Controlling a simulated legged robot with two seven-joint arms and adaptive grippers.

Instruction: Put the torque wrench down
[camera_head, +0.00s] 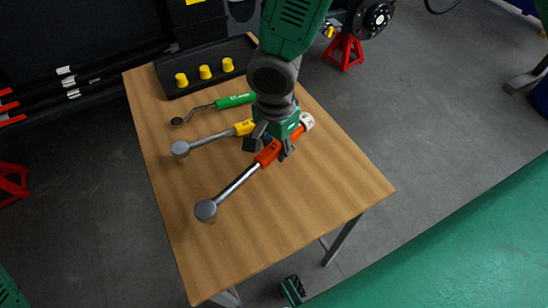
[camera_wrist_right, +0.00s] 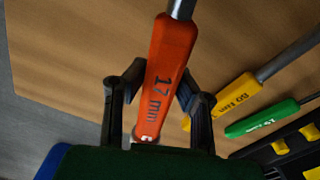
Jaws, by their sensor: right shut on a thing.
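The torque wrench has an orange handle (camera_head: 268,154) marked "17 mm", a steel shaft and a round grey head (camera_head: 206,211). My right gripper (camera_head: 271,149) is shut on this handle, which also shows between the two dark fingers in the right wrist view (camera_wrist_right: 170,70). The wrench lies slantwise over the wooden table (camera_head: 250,225), its head toward the lower left. I cannot tell whether it touches the tabletop.
A yellow-handled wrench (camera_head: 208,140) and a green-handled wrench (camera_head: 232,101) lie farther back on the table. A black tray (camera_head: 245,50) with yellow knobs stands at the back edge. The front of the table is clear. A red stand (camera_head: 343,52) is on the floor behind.

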